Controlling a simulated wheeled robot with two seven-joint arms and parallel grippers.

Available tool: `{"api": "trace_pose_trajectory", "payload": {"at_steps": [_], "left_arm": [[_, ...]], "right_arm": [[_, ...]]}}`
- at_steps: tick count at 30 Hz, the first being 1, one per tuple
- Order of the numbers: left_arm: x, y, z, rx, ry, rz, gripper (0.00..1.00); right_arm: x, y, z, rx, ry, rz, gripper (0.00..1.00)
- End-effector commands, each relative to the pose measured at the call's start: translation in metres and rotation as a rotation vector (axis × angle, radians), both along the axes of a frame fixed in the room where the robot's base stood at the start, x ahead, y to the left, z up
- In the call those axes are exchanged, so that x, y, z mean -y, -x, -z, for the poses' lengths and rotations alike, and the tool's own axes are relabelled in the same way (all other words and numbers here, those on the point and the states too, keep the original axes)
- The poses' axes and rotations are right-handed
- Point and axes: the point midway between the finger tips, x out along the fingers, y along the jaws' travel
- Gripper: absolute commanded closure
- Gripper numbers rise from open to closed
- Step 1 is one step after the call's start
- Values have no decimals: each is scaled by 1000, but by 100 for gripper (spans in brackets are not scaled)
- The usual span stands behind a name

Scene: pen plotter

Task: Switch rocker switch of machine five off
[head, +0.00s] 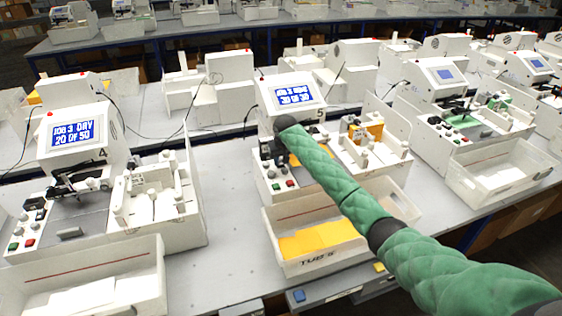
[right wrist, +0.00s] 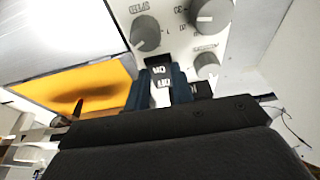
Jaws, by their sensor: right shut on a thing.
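Machine five (head: 292,98) stands in the middle of the head view, with "5" beside its lit screen. My right arm, in a green sleeve, reaches from the lower right to its control panel. My right gripper (head: 281,134) is at this panel, and its fingers are mostly hidden in the head view. In the right wrist view the rocker switch (right wrist: 157,71) with ON and OFF lettering sits between the two dark blue fingers of my right gripper (right wrist: 161,88), which are shut on it. The switch's tilt cannot be told. My left gripper is out of view.
Grey knobs (right wrist: 212,14) lie close beside the switch. A white bin (head: 285,262) with yellow sheets stands in front of machine five. Machine four (head: 75,135) is to the left and another machine (head: 445,80) to the right. The grey table is bare left of the bin.

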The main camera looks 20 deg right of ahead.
Motion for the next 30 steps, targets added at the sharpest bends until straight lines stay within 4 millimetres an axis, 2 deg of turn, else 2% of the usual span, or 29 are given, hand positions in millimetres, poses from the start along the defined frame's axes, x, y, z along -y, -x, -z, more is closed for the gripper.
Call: {"api": "trace_pose_trajectory", "payload": {"at_steps": [9,21,22,24,30], "left_arm": [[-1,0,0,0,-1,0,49],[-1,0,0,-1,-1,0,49],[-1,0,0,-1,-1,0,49],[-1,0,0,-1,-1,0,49],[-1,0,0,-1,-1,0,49]], "right_arm": [[-1,-7,-4,-189,5,0,99],[0,-7,-4,-212,7,0,99],[0,-7,-4,-211,7,0,71],[0,-7,-4,-211,7,0,57],[0,-7,-4,-211,7,0,55]]}}
